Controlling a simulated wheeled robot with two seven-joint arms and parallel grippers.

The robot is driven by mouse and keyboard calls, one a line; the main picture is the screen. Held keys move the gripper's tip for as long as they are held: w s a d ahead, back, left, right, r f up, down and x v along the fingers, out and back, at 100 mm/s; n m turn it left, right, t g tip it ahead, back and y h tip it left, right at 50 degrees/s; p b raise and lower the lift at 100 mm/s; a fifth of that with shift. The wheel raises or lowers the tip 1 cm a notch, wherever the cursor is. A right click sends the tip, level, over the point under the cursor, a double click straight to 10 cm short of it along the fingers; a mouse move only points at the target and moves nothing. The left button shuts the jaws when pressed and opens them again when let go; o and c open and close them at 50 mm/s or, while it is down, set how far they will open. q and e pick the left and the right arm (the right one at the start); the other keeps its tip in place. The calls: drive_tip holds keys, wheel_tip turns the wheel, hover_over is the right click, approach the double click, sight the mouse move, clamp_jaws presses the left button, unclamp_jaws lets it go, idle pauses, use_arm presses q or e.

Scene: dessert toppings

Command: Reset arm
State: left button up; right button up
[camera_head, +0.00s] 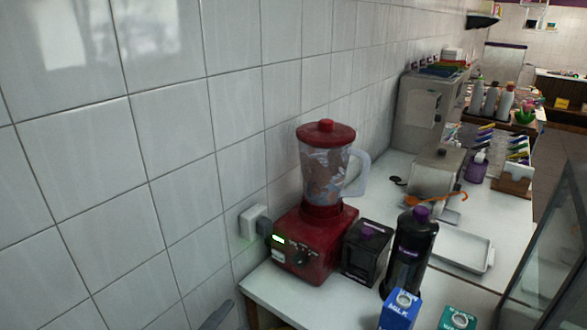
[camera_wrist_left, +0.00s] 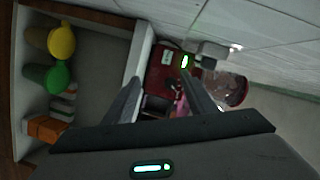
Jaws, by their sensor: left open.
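The tip of my left gripper (camera_head: 218,316) shows at the bottom edge of the head view, left of the counter's near corner. In the left wrist view, my left gripper (camera_wrist_left: 161,70) has its two dark fingers spread apart, with no held object visible between them. The red blender (camera_head: 305,245) stands on the counter against the tiled wall, with its jug and red lid on top. Its red base (camera_wrist_left: 160,68) lies beyond the fingers in the left wrist view. My right gripper is in neither view.
A white wall socket (camera_head: 254,222) is beside the blender. A black box (camera_head: 367,250), a dark bottle (camera_head: 409,255) and a blue milk carton (camera_head: 400,310) stand to its right. Yellow (camera_wrist_left: 62,41) and green (camera_wrist_left: 58,76) items sit in a shelf compartment. A metal tray (camera_head: 463,250) lies farther back.

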use_arm(q)
drive_tip(key=s+a+f+n+g+y, duration=0.5)
drive_tip(key=s+a+f+n+y, duration=0.15)
drive_tip(key=s+f+n, duration=0.4)
drive_tip(key=s+a+f+n+g, duration=0.1)
drive_tip(key=s+f+n+g, duration=0.2)
drive_tip(key=s, duration=0.6)
drive_tip(key=s+a+f+n+g, duration=0.1)
drive_tip(key=s+f+n+g, duration=0.25)
drive_tip(key=s, duration=0.45)
wheel_tip(320, 180, down, 26)
drive_tip(key=s+r+m+g+p, duration=0.1)
drive_tip(key=s+g+p, duration=0.15)
drive_tip(key=p, duration=0.25)
drive_tip(key=s+a+f+p, duration=0.3)
drive_tip(key=s+f, duration=0.9)
drive_tip(key=s, duration=0.5)
drive_tip(key=shift+f+m, duration=0.3)
drive_tip(key=shift+f, duration=0.1)
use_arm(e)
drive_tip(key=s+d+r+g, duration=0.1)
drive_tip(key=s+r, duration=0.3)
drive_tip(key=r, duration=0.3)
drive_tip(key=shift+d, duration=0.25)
use_arm(q)
drive_tip(key=shift+d, duration=0.1)
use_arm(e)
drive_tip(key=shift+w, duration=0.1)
